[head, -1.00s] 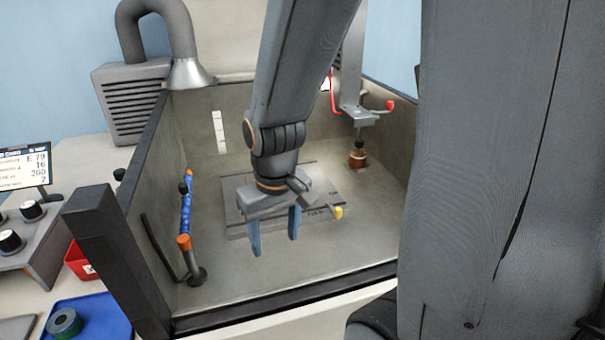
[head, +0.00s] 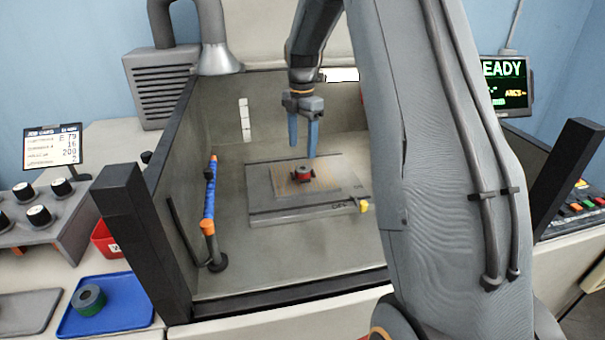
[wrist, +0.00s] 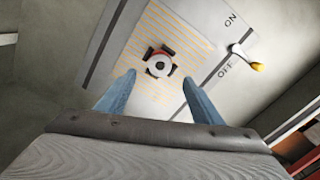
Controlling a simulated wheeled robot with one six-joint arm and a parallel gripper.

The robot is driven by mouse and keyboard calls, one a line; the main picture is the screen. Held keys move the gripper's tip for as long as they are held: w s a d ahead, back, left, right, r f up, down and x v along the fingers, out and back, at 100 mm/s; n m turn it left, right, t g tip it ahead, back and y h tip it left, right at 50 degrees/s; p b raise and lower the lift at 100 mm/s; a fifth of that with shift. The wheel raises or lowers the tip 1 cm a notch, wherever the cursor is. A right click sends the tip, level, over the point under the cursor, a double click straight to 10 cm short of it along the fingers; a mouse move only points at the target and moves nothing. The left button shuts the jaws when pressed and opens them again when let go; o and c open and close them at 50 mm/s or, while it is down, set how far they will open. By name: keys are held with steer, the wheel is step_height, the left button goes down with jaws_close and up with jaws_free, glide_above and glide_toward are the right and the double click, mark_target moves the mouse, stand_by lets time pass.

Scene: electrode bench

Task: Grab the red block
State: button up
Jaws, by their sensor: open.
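A small red block (head: 301,175) with a dark, round top sits on the hatched area of the flat grey plate (head: 270,208) inside the tank. In the wrist view it appears as a pale disc with a dark centre, dark corner pieces and a little red-orange (wrist: 159,65). My gripper (head: 302,149) is open and empty above the block, fingers pointing down. In the wrist view the block shows just beyond and between the two blue fingertips (wrist: 159,77); they do not touch it.
The tank's dark front rim (head: 280,304) and left post (head: 135,240) stand around the plate. A blue jointed hose (head: 209,195) rises at left. A yellow-tipped lever (head: 364,206) sits at the plate's right corner. A blue tray (head: 120,318) holds a green ring (head: 89,300).

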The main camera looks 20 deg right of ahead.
mark_target(303, 168)
steer(key=shift+w+d+f, duration=0.1)
steer(key=shift+d+f, duration=0.05)
steer(key=shift+f, duration=0.5)
steer(key=shift+f+p, duration=1.65)
steer(key=shift+f, duration=1.6)
steer(key=c, duration=1.5)
steer(key=shift+r, duration=0.1)
steer(key=shift+c, duration=0.2)
